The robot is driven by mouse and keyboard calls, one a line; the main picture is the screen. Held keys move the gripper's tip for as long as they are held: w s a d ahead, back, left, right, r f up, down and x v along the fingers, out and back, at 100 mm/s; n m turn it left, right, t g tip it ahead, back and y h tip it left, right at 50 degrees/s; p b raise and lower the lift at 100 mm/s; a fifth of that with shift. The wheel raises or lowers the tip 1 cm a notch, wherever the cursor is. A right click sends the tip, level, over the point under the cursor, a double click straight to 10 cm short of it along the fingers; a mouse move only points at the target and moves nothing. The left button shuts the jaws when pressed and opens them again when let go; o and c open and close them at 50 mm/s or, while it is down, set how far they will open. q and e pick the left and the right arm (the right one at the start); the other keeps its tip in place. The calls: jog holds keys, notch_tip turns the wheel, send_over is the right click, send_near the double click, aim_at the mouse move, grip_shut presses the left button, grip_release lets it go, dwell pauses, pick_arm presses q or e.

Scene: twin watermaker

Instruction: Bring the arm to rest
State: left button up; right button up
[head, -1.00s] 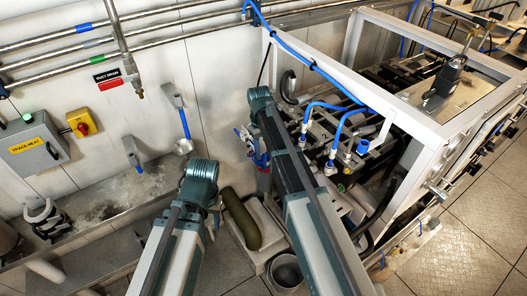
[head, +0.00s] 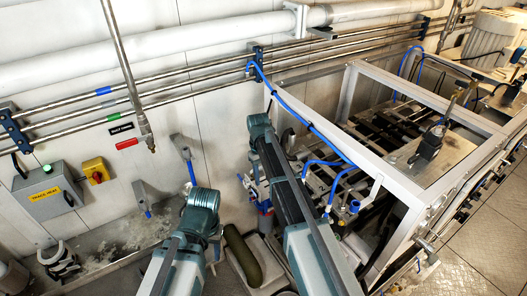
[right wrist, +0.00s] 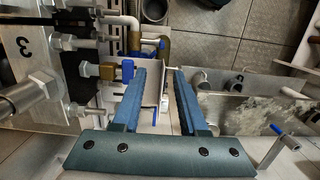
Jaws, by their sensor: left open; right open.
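My left arm (head: 190,225) comes up from the bottom of the head view with its elbow bent. Only a small blue part of my left gripper (head: 217,251) shows beside it, and the rest is hidden behind the arm. My right arm (head: 285,185) reaches up and its wrist bends down near the wall. My right gripper (head: 249,185) is partly hidden behind that arm. In the right wrist view its two blue fingers (right wrist: 158,74) are apart with nothing held between them. A blue-handled valve (right wrist: 127,71) lies just left of the fingers.
A white-framed machine (head: 420,150) with blue hoses stands right of my right arm. A grey control box (head: 50,190) and steel pipes (head: 130,90) are on the wall. A vertical pipe (head: 125,60) hangs at upper left.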

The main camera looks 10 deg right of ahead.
pick_arm(q)
jog(key=shift+w+r, duration=0.2)
jog(key=shift+r, duration=0.5)
pick_arm(e)
jog(key=shift+w+r, duration=0.15)
jog(key=shift+r, duration=0.5)
pick_arm(q)
notch_tip(320, 180, down, 20)
jog(key=b, duration=2)
jog(key=shift+s, duration=0.45)
pick_arm(e)
jog(key=s+a+f, duration=0.3)
jog(key=s+f, duration=0.3)
jog(key=s, duration=0.3)
jog(key=s+a+f, duration=0.3)
jog(key=s+f, duration=0.4)
jog(key=s, duration=0.2)
jog(key=s+a+f+t, duration=0.1)
jog(key=s+a+f, duration=0.2)
jog(key=s+f, duration=0.4)
jog(key=shift+s+a+h, duration=0.25)
jog(key=shift+s+h, duration=0.15)
jog(key=shift+s, duration=0.6)
pick_arm(q)
jog(key=shift+f, duration=0.1)
